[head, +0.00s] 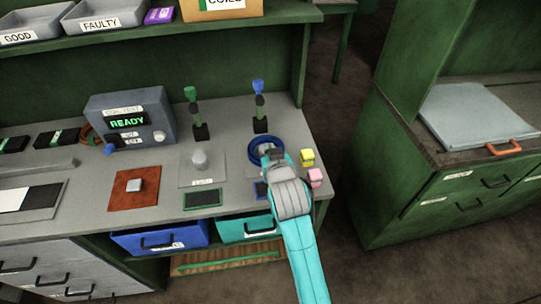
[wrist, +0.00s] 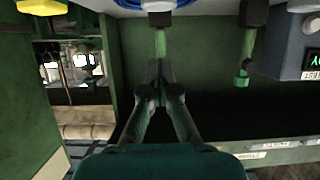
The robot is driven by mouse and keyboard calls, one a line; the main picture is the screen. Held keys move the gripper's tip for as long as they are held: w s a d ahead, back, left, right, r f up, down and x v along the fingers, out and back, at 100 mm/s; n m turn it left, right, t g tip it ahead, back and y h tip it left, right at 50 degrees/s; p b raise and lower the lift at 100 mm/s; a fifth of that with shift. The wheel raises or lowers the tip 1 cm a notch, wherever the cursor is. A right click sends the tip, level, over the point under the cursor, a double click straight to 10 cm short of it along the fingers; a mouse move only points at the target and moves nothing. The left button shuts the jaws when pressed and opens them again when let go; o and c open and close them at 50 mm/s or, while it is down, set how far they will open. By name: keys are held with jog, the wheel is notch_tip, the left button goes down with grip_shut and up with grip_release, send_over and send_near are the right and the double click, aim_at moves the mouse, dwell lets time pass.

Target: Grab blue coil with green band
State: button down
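A blue coil (head: 254,151) shows as a ring near the right end of the bench in the head view. My gripper (head: 266,149) is over it and hides part of the ring, so I cannot see a green band on it or tell whether they touch. In the wrist view, my gripper's fingers (wrist: 159,72) are drawn close together, with no coil visible between them. A blue curve (wrist: 182,3), perhaps the coil, is cut off at the top edge of that view.
A stand with a blue top (head: 258,87) and one with a green top (head: 190,92) rise behind. A yellow block (head: 307,157) and a pink block (head: 315,177) sit right of my gripper. The tester (head: 130,118) reads READY. An overhead shelf (head: 140,32) holds trays.

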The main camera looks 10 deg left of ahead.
jog(key=shift+r, duration=0.1)
jog(key=shift+c, duration=1.9)
grip_release()
